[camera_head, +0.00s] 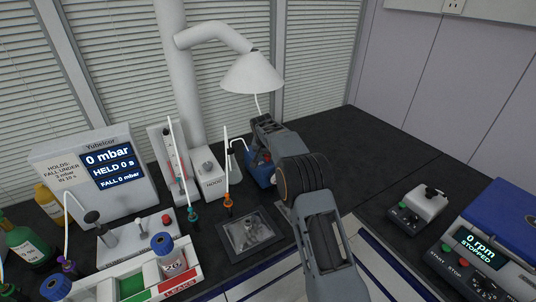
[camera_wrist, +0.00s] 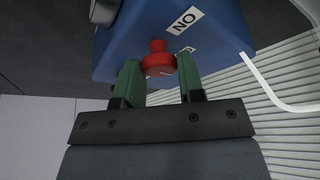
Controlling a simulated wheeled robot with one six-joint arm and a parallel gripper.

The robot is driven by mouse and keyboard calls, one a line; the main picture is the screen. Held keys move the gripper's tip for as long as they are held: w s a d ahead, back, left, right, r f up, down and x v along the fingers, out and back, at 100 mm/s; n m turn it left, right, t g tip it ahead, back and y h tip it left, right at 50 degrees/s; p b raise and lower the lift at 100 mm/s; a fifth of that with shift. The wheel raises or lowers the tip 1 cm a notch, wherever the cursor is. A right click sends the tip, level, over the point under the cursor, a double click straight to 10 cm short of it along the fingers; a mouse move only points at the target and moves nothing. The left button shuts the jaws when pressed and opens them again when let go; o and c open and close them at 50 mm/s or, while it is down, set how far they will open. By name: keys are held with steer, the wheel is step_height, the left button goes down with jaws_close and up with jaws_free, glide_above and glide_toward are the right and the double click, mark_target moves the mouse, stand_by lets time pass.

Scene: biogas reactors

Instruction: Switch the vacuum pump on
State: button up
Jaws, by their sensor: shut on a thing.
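The vacuum pump appears to be the blue box (camera_head: 258,170) at the back of the bench, partly hidden behind my arm. In the wrist view the blue box (camera_wrist: 228,30) fills the top middle. A red knob (camera_wrist: 159,62) sticks out of its face. A white label (camera_wrist: 187,22) beside the knob shows letters like "NO", perhaps "ON" upside down; a second label is partly hidden. My gripper (camera_wrist: 161,72) is shut on the red knob, one green fingertip on each side. In the head view my arm reaches up to the box and hides the fingertips.
A white hood (camera_head: 252,74) hangs above the box. Left of it stand a gauge unit (camera_head: 52,157) reading 0 mbar, capped tubes and bottles. A dark tray (camera_head: 232,247) lies in front. At right are a small stirrer-like device (camera_head: 425,201) and a stopped blue-lidded machine (camera_head: 514,215).

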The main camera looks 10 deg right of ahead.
steer(key=n, duration=0.2)
steer(key=n+y, duration=0.1)
steer(key=n, duration=0.1)
steer(key=shift+d+t+y, duration=0.1)
steer(key=shift+t+y, duration=0.2)
steer(key=n+y, duration=0.1)
steer(key=n, duration=0.3)
steer(key=shift+d+n+y, duration=0.1)
steer(key=shift+n+y, duration=0.3)
steer(key=n+y, duration=0.1)
steer(key=n, duration=0.2)
steer(key=shift+r+n+g, duration=0.1)
steer(key=shift+n+g, duration=0.2)
steer(key=shift+g, duration=0.1)
steer(key=shift+w+n+g+y+p, duration=0.1)
steer(key=shift+n+g+y+p, duration=0.45)
steer(key=shift+n, duration=1.25)
steer(key=o, duration=0.9)
steer(key=v, duration=1.3)
steer(key=shift+d+r+b, duration=0.25)
steer(key=shift+r+b, duration=0.1)
steer(key=shift+b, duration=0.05)
